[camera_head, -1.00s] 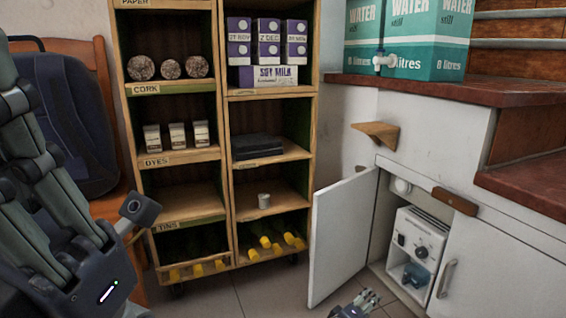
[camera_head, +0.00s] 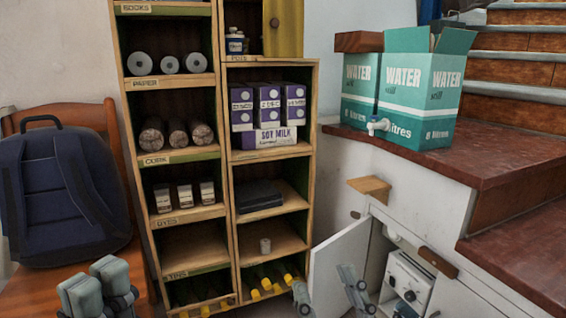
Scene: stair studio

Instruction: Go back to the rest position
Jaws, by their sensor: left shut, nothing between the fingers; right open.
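My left gripper (camera_head: 96,284) shows at the bottom left, in front of the wooden chair, with its two pale grey fingers close together and nothing between them. My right gripper (camera_head: 330,288) is at the bottom centre, in front of the open white cabinet door, with its fingers spread apart and empty. Most of both arms is below the picture's edge.
A wooden shelf unit (camera_head: 222,165) holds rolls, corks, cartons and bottles. A dark backpack (camera_head: 66,200) sits on the chair (camera_head: 75,116). The open cabinet door (camera_head: 336,262) sticks out beside a white appliance (camera_head: 408,280). Water boxes (camera_head: 415,95) stand on the counter by stairs.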

